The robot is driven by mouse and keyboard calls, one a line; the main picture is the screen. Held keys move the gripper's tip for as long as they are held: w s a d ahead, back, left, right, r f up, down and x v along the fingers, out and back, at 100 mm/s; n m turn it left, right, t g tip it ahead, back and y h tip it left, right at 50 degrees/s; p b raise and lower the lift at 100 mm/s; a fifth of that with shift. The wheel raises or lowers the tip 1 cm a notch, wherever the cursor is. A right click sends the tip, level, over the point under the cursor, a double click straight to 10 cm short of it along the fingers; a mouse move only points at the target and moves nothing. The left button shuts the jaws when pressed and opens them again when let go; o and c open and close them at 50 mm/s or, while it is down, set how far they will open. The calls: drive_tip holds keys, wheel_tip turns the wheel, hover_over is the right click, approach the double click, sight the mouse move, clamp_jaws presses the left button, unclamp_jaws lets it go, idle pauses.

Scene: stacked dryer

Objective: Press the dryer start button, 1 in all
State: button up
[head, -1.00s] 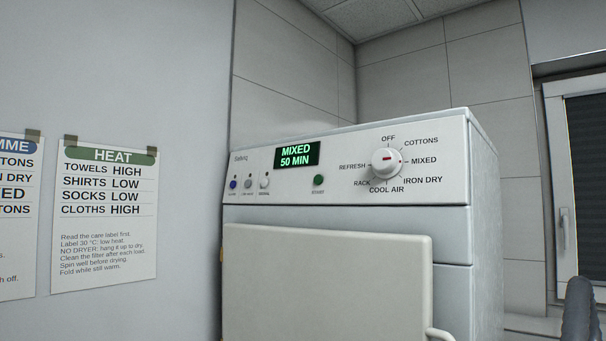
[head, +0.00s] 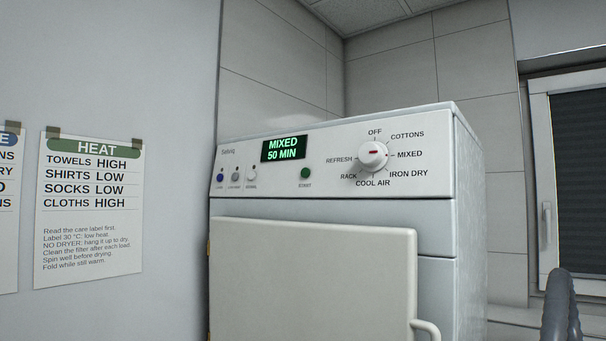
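The white dryer (head: 330,185) stands in the middle of the head view, turned slightly so its right side shows. Its start button (head: 305,173) is a small round green button on the control panel, below the display (head: 286,148), which reads MIXED 50 MIN in green. The programme dial (head: 373,156) is to the right of the button, with a red mark near its centre. My gripper is not recognisable in this view. A dark grey curved part at the lower right edge may belong to my arm; I cannot tell.
The dryer door (head: 310,285) has a handle (head: 428,328) at lower right. A HEAT notice (head: 90,205) hangs on the left wall. A window (head: 560,190) is at right.

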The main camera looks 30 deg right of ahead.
clamp_jaws()
idle(1.0)
